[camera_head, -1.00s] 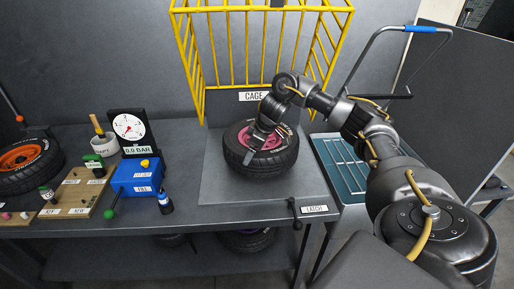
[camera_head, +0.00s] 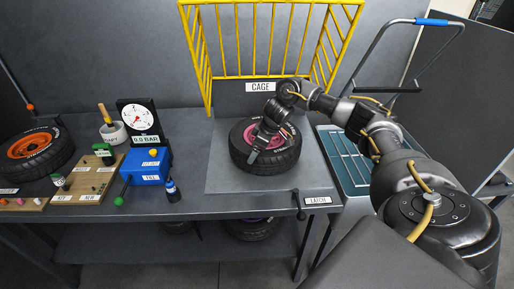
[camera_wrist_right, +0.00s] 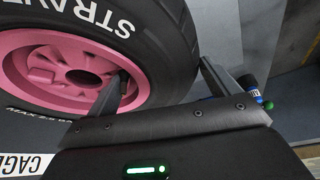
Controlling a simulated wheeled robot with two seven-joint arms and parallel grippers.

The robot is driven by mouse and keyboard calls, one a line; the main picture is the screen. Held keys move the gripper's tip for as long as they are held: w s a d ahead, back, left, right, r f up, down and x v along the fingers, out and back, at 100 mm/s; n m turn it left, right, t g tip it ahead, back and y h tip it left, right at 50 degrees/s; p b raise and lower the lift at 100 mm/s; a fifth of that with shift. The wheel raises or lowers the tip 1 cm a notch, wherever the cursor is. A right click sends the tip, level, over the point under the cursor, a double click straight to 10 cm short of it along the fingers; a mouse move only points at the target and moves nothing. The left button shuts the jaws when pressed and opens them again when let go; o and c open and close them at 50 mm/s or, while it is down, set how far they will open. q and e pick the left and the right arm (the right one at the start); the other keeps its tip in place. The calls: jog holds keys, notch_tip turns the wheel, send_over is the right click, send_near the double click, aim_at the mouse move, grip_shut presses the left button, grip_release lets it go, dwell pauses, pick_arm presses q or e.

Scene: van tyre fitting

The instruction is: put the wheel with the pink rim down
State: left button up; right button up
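The wheel with the pink rim (camera_head: 264,151) is a black tyre with white lettering. It lies roughly flat at the grey plate (camera_head: 225,182) in front of the yellow cage; I cannot tell whether a small gap is left under it. The wheel's pink rim fills the upper left of the right wrist view (camera_wrist_right: 70,62). My right gripper (camera_wrist_right: 163,75) is on the wheel's right side, one finger inside the rim and one outside the tread, and looks shut on the tyre wall. My arm hides part of the rim in the head view. My left gripper is not in view.
The yellow cage (camera_head: 268,45) stands behind the wheel. A latch lever (camera_head: 299,204) is at the table's front edge. A gauge (camera_head: 138,117), blue box (camera_head: 146,167) and dark bottle (camera_head: 172,190) stand left. An orange-rimmed wheel (camera_head: 32,148) lies far left. A teal-topped cart (camera_head: 345,158) is right.

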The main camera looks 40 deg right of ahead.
jog(key=shift+o, duration=1.1)
jog(key=shift+s+r, duration=0.1)
jog(key=shift+r, duration=0.1)
jog(key=shift+r, duration=0.2)
jog(key=b+v, duration=0.1)
jog(key=v, duration=0.3)
jog(key=shift+d+r, duration=0.2)
jog(key=shift+r, duration=0.05)
jog(key=p+v, duration=0.1)
jog(key=v, duration=0.6)
jog(key=shift+s+p, duration=0.15)
jog(key=shift+p, duration=0.15)
jog(key=shift+a+f, duration=0.1)
jog(key=shift+a, duration=0.05)
